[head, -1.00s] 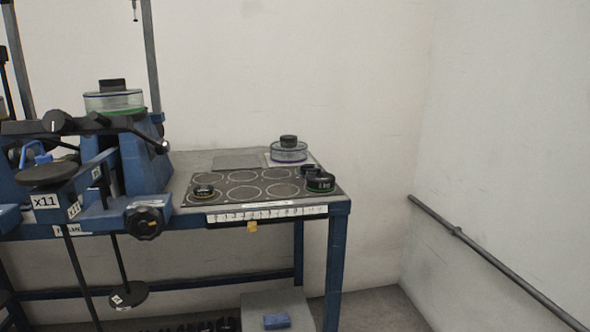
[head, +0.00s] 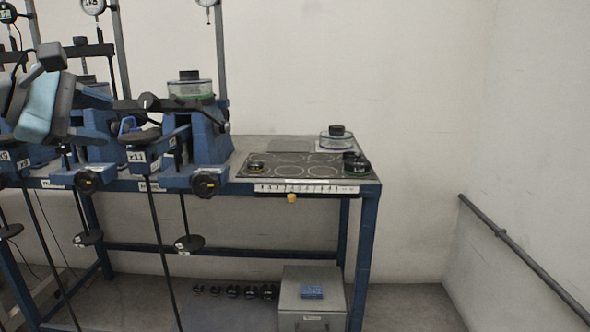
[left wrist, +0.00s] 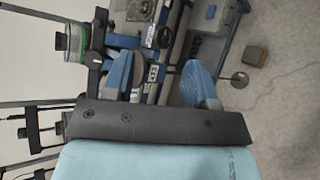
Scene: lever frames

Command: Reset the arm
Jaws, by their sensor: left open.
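My left gripper (head: 107,117) is at the left in the head view, its two blue fingers apart and nothing seen between them. The left wrist view shows the same open gripper (left wrist: 156,68) in front of the lever frames. To its right in the head view is the lever frame marked x11 (head: 138,157), blue with a black lever (head: 150,104). A clear round cell with a green base (head: 190,91) sits on its blue stand. A hanger disc (head: 189,243) hangs below the table. I cannot tell whether the gripper touches a frame. My right gripper is not in view.
Below are a grey box (head: 312,290) with a blue block (head: 311,291) and several black weights.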

